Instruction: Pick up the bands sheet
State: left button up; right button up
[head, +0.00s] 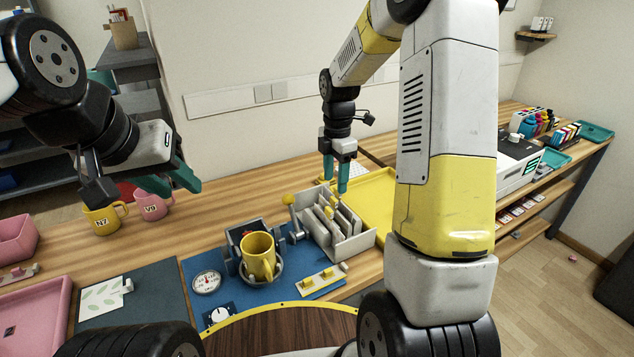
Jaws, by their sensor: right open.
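I cannot make out a sheet with bands. A grey slotted rack (352,243) stands at the middle of the table, with upright dividers or sheets in it too small to tell apart. My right gripper (335,178) is open, pointing down above the back of the rack, with its teal fingers apart. My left gripper (182,182) hangs at the left above the table, its teal fingers apart, far from the rack. A white sheet with green leaves (103,298) lies on a dark mat at the lower left.
A yellow mug (259,254) sits in the press on a blue mat, beside a round gauge (206,281). Two mugs, yellow (102,220) and pink (152,206), stand behind left. A yellow tray (374,198) lies right of the rack. My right arm hides part of the table.

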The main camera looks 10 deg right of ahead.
aim_at(333, 199)
jog(key=shift+w+f, duration=0.15)
jog(key=shift+f, duration=0.35)
jog(key=f, duration=0.7)
jog(key=shift+w+a, duration=0.15)
jog(key=shift+a, duration=0.05)
jog(key=c, duration=1.1)
